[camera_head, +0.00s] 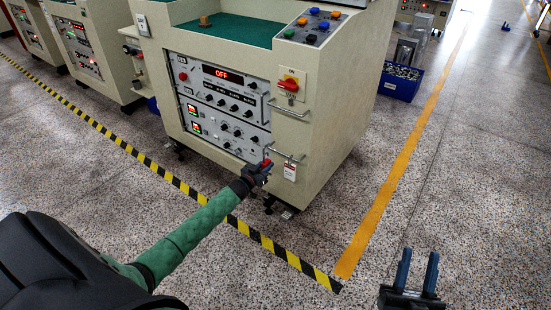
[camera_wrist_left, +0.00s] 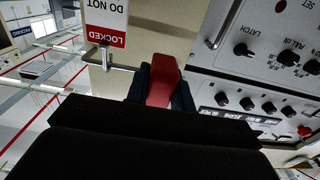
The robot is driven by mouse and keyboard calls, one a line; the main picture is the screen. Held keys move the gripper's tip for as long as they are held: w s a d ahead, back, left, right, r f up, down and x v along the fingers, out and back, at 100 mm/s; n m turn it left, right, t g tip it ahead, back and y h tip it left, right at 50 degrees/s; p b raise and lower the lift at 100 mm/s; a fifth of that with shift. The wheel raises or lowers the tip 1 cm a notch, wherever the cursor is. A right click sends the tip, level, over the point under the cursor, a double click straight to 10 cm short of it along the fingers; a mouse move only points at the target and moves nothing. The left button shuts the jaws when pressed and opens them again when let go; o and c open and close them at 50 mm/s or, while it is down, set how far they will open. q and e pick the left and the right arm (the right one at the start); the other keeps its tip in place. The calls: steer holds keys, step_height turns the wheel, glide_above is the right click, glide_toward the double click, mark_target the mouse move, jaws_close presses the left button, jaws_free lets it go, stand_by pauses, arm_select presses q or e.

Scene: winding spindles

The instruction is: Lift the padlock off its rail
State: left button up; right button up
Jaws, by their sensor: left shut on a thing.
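The red padlock (camera_head: 266,163) is at the front right corner of the cream machine, beside the small metal rail (camera_head: 286,154). My left gripper (camera_head: 260,171) is shut on it. In the left wrist view the red padlock body (camera_wrist_left: 164,82) sits between the dark fingers, and the rail (camera_wrist_left: 118,66) runs up to them. The shackle is hidden, so I cannot tell whether it is still around the rail. A white and red tag (camera_head: 290,172) hangs at the rail; it reads "LOCKED DO NOT" in the wrist view (camera_wrist_left: 106,22). My right gripper (camera_head: 419,256) is open and empty, above the floor.
The machine's control panel (camera_head: 222,100) with knobs, handles and an "OFF" display is close to my left gripper. A red rotary switch (camera_head: 289,85) sits above the rail. A blue bin (camera_head: 400,81) stands behind on the right.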

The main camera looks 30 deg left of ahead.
mark_target(264, 163)
stand_by(0.3)
arm_select(q)
steer(key=shift+s+r+p, duration=0.3)
steer(key=shift+s+p, duration=0.25)
steer(key=shift+s+r+p, duration=0.3)
steer(key=shift+s+p, duration=0.2)
steer(key=shift+s, duration=0.05)
steer(key=s+p, duration=0.1)
steer(key=s+r+p, duration=0.1)
steer(key=s, duration=0.1)
steer(key=shift+a+r+p, duration=0.1)
steer(key=shift+a+p, duration=0.1)
steer(key=shift+p, duration=0.1)
steer(key=shift+s+a+r+p, duration=0.1)
steer(key=shift+s+r+p, duration=0.1)
steer(key=shift+s+p, duration=0.4)
steer(key=shift+s+r+p, duration=0.15)
steer(key=shift+s+p, duration=0.2)
steer(key=shift+s, duration=0.45)
